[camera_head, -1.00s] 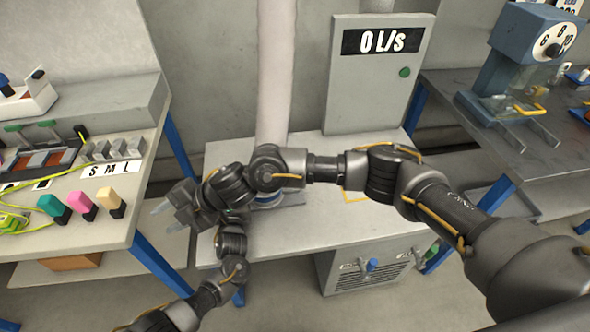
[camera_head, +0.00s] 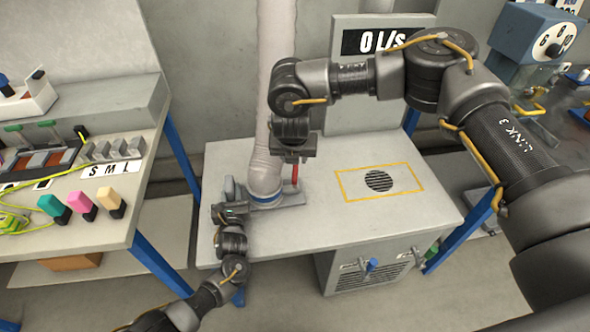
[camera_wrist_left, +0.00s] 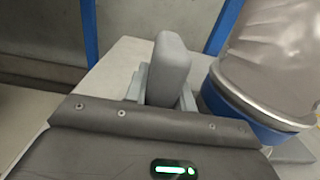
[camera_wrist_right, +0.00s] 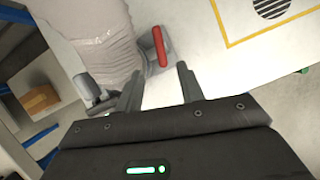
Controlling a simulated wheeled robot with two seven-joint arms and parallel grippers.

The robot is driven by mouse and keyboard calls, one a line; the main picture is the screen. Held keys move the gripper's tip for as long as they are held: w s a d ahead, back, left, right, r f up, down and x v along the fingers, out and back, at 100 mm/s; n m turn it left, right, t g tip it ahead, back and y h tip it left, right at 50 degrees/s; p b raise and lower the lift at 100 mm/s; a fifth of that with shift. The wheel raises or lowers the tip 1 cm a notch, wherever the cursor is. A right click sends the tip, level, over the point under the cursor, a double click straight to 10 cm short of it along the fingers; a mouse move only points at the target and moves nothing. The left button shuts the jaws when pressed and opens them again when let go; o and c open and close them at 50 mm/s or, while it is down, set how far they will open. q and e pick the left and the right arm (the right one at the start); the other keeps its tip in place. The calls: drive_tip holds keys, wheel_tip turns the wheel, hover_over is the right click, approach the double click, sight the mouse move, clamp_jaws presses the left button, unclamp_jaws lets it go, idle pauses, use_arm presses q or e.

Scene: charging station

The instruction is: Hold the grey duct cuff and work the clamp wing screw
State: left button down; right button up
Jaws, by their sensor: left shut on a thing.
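A pale fabric duct (camera_head: 265,168) hangs down to the bench, with a blue band (camera_head: 264,197) at its lower end. A grey upright tab, seemingly part of the grey duct cuff (camera_head: 229,188), stands left of the duct; it also shows in the left wrist view (camera_wrist_left: 170,65). My left gripper (camera_head: 229,206) is shut on this tab. A red upright piece, seemingly the clamp wing screw (camera_head: 296,175), stands at the duct's right side; it also shows in the right wrist view (camera_wrist_right: 160,47). My right gripper (camera_wrist_right: 158,85) is open, empty and apart from it, pointing down.
A yellow-outlined area with a round vent (camera_head: 379,181) lies clear on the bench top (camera_head: 330,225). A grey panel reading 0 L/s (camera_head: 384,41) stands behind, partly hidden by my right arm. Side benches with parts stand left (camera_head: 130,215) and right.

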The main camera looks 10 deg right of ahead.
sight(295, 171)
drive_tip(key=x, duration=1)
drive_tip(key=shift+w+f, duration=0.1)
drive_tip(key=shift+f, duration=0.15)
drive_tip(key=shift+c, duration=0.5)
drive_tip(key=shift+a, duration=0.1)
clamp_jaws()
